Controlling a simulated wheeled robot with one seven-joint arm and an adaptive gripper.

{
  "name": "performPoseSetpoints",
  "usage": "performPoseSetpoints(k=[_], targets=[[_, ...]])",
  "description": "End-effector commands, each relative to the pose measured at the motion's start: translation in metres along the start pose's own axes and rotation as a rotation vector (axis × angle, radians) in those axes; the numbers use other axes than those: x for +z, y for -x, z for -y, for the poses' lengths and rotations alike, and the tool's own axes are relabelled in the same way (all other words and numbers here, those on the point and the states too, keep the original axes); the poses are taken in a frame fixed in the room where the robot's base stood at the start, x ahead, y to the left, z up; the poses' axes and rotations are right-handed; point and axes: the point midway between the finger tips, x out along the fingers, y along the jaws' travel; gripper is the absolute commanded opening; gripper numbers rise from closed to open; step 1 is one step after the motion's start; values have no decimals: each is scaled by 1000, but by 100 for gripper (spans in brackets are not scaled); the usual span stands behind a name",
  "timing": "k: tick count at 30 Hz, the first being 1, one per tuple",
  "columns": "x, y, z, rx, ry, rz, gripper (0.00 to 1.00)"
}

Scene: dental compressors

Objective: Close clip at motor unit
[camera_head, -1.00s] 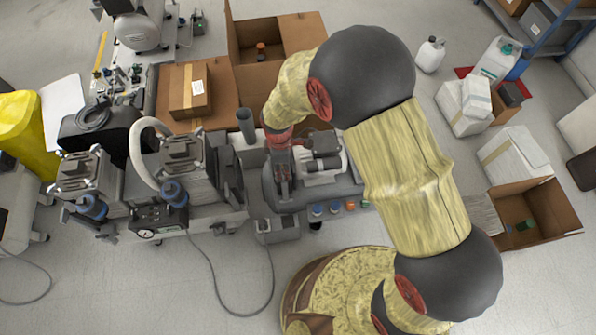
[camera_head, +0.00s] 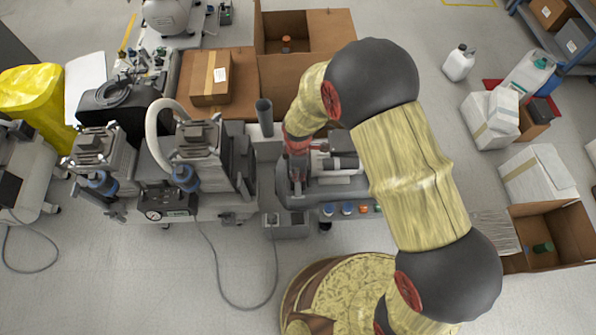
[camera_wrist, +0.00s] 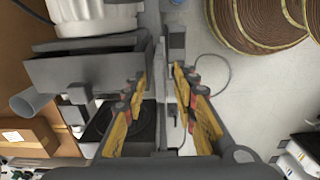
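The motor unit (camera_head: 335,165), a grey base with a white and dark motor on top, stands right of centre in the head view. My gripper (camera_head: 297,180) points down at the left end of this unit, partly hidden by my arm. In the wrist view my gripper (camera_wrist: 158,78) has its two yellow-and-black fingers apart. A thin grey upright piece (camera_wrist: 161,70) lies between the fingertips; I cannot tell whether it is the clip or whether either finger touches it. A ribbed white part (camera_wrist: 95,16) shows at the upper left of the wrist view.
A dark grey tube (camera_head: 264,116) stands just left of my gripper. Two compressor units (camera_head: 205,150) are further left, with a grey box (camera_head: 286,224) in front. Open cardboard boxes (camera_head: 300,35) lie behind. The floor at the front left is clear apart from cables.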

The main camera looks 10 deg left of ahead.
Motion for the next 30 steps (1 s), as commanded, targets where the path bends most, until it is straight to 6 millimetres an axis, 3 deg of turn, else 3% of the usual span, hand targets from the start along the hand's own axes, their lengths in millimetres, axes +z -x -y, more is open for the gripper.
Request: performPoseSetpoints(k=[6,21,30], targets=[[0,1,0,1,0,0,27],[0,1,0,1,0,0,0],[0,1,0,1,-1,0,0]])
